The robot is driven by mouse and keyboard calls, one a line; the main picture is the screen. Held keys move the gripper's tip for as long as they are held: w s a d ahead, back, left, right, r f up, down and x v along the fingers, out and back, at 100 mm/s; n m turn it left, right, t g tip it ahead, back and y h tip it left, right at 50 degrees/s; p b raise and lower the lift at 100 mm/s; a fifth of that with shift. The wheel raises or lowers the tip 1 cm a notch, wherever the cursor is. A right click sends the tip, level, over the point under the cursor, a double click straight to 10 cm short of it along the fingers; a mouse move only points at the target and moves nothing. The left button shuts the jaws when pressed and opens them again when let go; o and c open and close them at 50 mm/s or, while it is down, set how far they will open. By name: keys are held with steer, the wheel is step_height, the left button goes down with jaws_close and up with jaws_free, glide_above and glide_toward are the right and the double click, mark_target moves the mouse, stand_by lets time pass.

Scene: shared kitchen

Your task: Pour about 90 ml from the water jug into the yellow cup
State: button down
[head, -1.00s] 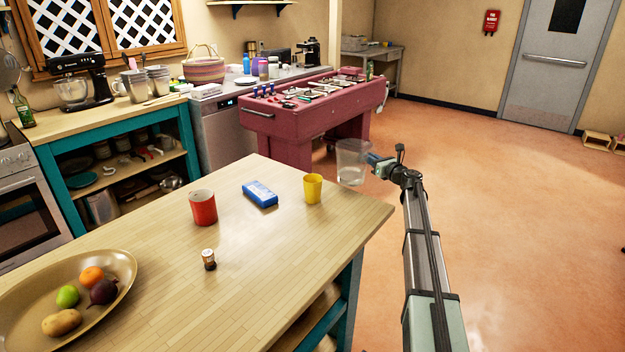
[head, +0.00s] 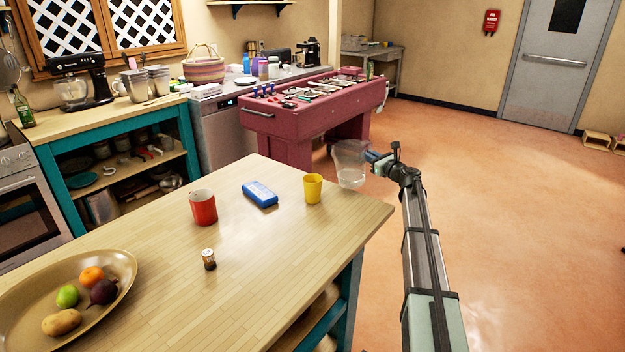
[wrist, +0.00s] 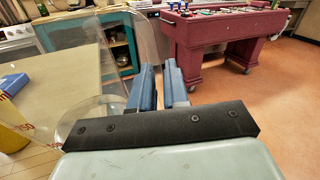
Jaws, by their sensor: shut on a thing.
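The clear water jug (head: 351,166) is held off the table's right edge, just right of the yellow cup and apart from it. It leans slightly in the head view. My gripper (head: 373,158) is shut on the jug from its right side. In the wrist view, the jug's clear wall (wrist: 84,62) is left of my blue fingers (wrist: 160,88). The yellow cup (head: 313,188) stands upright near the table's right corner. It shows partly in the wrist view (wrist: 14,128). The cup's inside and the water level in the jug are too unclear to tell.
On the wooden table (head: 270,250) are a red cup (head: 203,208), a blue case (head: 260,194), a small brown-and-white jar (head: 208,259) and a fruit platter (head: 118,275). The floor right of the table is clear.

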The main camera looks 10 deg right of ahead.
mark_target(362, 147)
steer(key=a+r+n, duration=0.1)
steer(key=s+a+r+n, duration=0.1)
steer(key=r+n, duration=0.1)
steer(key=a+r+n, duration=0.1)
steer(key=a+n, duration=0.1)
steer(key=shift+s+r, duration=0.35)
steer(key=shift+s, duration=0.05)
steer(key=s+a+r+n, duration=0.1)
steer(key=a+r+n, duration=0.2)
steer(key=r+n, duration=0.2)
steer(key=shift+s+a+r, duration=0.2)
steer(key=shift+s+r, duration=0.05)
steer(key=shift+r, duration=0.4)
steer(key=shift+a+r+n, duration=0.1)
steer(key=shift+r+n, duration=0.1)
steer(key=shift+n, duration=0.1)
steer(key=shift+s+a+r+n, duration=0.3)
steer(key=shift+a+r+n, duration=0.3)
steer(key=shift+r, duration=0.15)
steer(key=shift+s+a+r+n+b, duration=0.35)
steer(key=shift+a+r+n, duration=0.25)
steer(key=shift+a, duration=0.25)
stand_by(1.3)
